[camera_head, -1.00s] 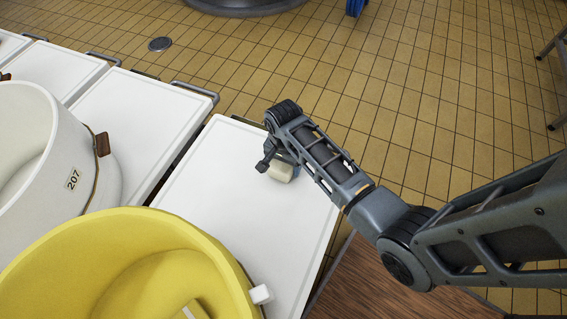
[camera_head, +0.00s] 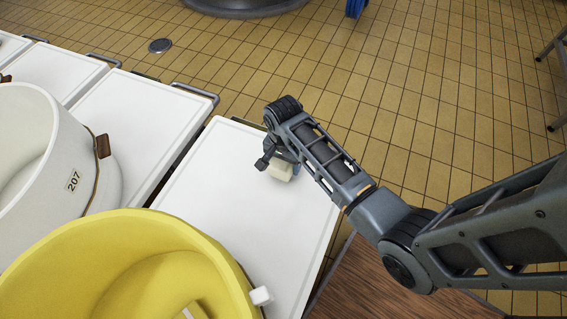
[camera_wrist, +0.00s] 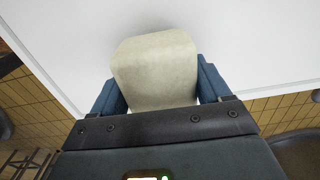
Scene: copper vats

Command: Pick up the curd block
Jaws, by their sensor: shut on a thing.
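The curd block (camera_head: 281,171) is a pale cream block with rounded edges, seen just below my gripper at the right side of the nearest white table. In the wrist view the curd block (camera_wrist: 156,70) fills the space between the two blue fingers of my gripper (camera_wrist: 160,92). My gripper (camera_head: 277,160) is shut on it. In the head view the arm hides part of the gripper and block. I cannot tell whether the block's underside touches the table.
The white table (camera_head: 215,185) has free room left of the block. A yellow tub (camera_head: 120,235) stands at its near end. A white tub marked 207 (camera_head: 100,185) and more white tables (camera_head: 135,120) are to the left. Tiled floor lies beyond.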

